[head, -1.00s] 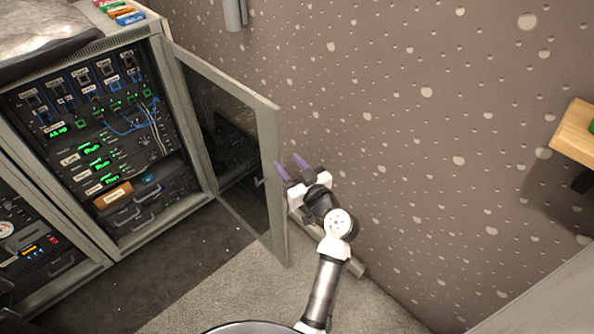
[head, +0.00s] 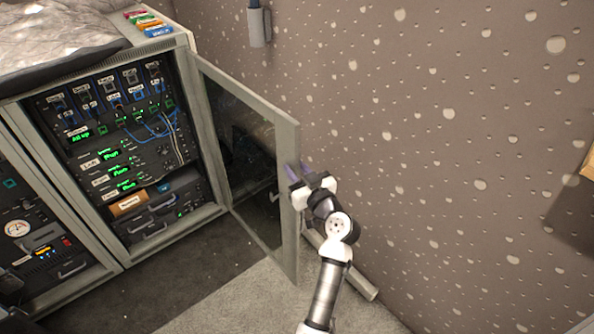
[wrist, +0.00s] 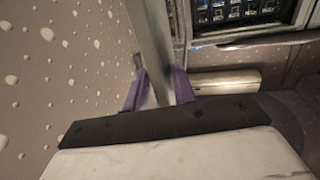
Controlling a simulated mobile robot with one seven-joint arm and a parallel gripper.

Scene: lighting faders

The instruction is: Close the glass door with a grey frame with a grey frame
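The glass door with a grey frame (head: 287,190) stands swung wide open from the right side of the rack cabinet (head: 195,130), its free edge toward me. My gripper (head: 298,171) is at the upper half of that free edge, its purple fingers apart. In the wrist view, the door's frame (wrist: 152,45) runs between the two fingers of my gripper (wrist: 158,82), one on each side. The fingers look close to the frame; whether either touches it I cannot tell. The door's handle (head: 273,197) is on the glass side near the free edge.
A dotted brown wall (head: 450,150) lies close behind the door and to the right of my arm. A grey cylinder (head: 345,268) lies at the wall's foot. The carpet (head: 215,305) before the cabinet is clear. Coloured labelled blocks (head: 150,23) sit on the cabinet top.

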